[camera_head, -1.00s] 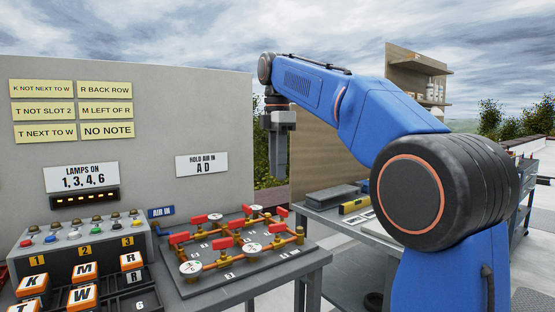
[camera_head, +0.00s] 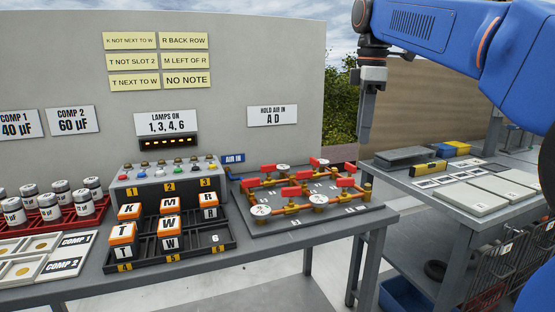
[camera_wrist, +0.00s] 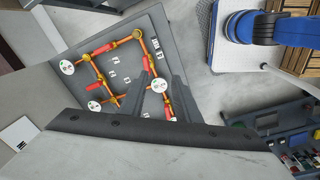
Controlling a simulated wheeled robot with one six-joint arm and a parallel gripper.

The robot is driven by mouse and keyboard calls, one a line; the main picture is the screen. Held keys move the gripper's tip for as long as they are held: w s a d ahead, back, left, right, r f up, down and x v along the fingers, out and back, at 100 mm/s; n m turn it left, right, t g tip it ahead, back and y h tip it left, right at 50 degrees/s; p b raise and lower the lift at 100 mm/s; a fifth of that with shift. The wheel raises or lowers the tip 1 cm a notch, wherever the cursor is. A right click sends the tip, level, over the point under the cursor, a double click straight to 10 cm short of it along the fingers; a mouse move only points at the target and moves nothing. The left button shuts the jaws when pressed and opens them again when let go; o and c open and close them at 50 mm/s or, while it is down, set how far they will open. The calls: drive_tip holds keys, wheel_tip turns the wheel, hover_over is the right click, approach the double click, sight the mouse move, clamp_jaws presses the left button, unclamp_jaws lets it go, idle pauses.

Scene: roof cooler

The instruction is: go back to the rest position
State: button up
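My gripper (camera_head: 366,142) hangs pointing down at the upper right of the head view, in the air to the right of the grey panel and clear of the tables. In the wrist view its two dark fingers (camera_wrist: 159,82) stand apart with nothing held between them; a gauge of the pipe board shows through the gap. The pipe board (camera_head: 335,218), with red-handled valves and round white gauges, lies on the workbench below and left of the gripper. It also shows beneath the fingers in the wrist view (camera_wrist: 118,55).
A lamp box (camera_head: 150,178) and a black rack (camera_head: 195,247) with orange-topped lettered blocks stand on the bench (camera_head: 300,243). A red tray (camera_head: 45,228) of capacitors is at left. A second table (camera_head: 400,185) stands at right. Open floor separates the tables.

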drive_tip(key=s+d+f+m+t, duration=0.2)
drive_tip(key=s+f+m, duration=0.5)
drive_tip(key=s+f, duration=0.6)
drive_tip(key=s+d+f+m+t, duration=0.2)
drive_tip(key=s+f+m, duration=0.6)
drive_tip(key=s+f, duration=0.6)
wheel_tip(320, 180, down, 7)
drive_tip(key=shift+s+d+m, duration=0.15)
drive_tip(key=shift+d+m, duration=0.15)
drive_tip(key=shift+d, duration=0.2)
